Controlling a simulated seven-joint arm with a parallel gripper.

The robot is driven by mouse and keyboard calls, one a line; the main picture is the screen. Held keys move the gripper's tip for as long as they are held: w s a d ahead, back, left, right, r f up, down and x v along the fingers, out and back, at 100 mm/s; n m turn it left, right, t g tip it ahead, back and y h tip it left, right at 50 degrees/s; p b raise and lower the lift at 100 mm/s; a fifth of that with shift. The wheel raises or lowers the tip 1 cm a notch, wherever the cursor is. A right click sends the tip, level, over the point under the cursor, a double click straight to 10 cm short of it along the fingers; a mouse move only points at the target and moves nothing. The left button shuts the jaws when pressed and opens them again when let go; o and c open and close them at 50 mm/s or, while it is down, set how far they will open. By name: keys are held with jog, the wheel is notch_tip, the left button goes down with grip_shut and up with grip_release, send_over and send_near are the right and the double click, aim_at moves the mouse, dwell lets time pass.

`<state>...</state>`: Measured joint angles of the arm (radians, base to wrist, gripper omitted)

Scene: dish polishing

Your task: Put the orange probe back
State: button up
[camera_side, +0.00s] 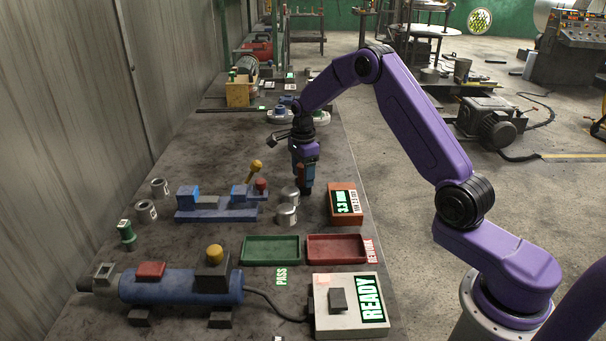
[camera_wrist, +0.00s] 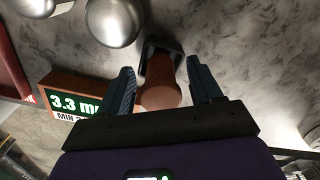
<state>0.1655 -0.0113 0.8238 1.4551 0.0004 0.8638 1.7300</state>
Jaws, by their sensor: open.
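The orange probe (camera_wrist: 160,85) shows in the wrist view as a brown-orange cylinder with its rounded end towards the camera. Its far end is at a dark square holder (camera_wrist: 153,46); I cannot tell how deep it sits. My gripper (camera_wrist: 164,90) is open, with one blue finger on each side of the probe and visible gaps between. In the side view my gripper (camera_side: 303,180) points down at the bench, left of the orange gauge box (camera_side: 333,203), which reads 3.3 mm. The probe is not clearly distinguishable there.
A blue fixture (camera_side: 216,210) with a yellow-knobbed lever is farther left. Green (camera_side: 270,261) and red (camera_side: 336,260) trays lie in front, with a READY box (camera_side: 325,321) nearer the camera.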

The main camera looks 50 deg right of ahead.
notch_tip(320, 180, up, 12)
jog(key=shift+f, duration=0.1)
jog(key=shift+s+a, duration=0.1)
jog(key=shift+a, duration=0.25)
jog(key=s+a+r+n, duration=0.2)
jog(key=s+a+n, duration=0.6)
jog(key=s+n, duration=0.1)
jog(key=s+a+r+n, duration=0.2)
jog(key=s+a+n, duration=0.6)
jog(key=s+a, duration=0.1)
jog(key=s+d+f+n, duration=0.1)
jog(key=s+n, duration=0.7)
jog(key=s, duration=0.3)
jog(key=s+d+f+n, duration=0.2)
jog(key=s+n, duration=0.7)
jog(key=s, duration=0.3)
jog(key=shift+s+f, duration=0.15)
jog(key=shift+s, duration=0.1)
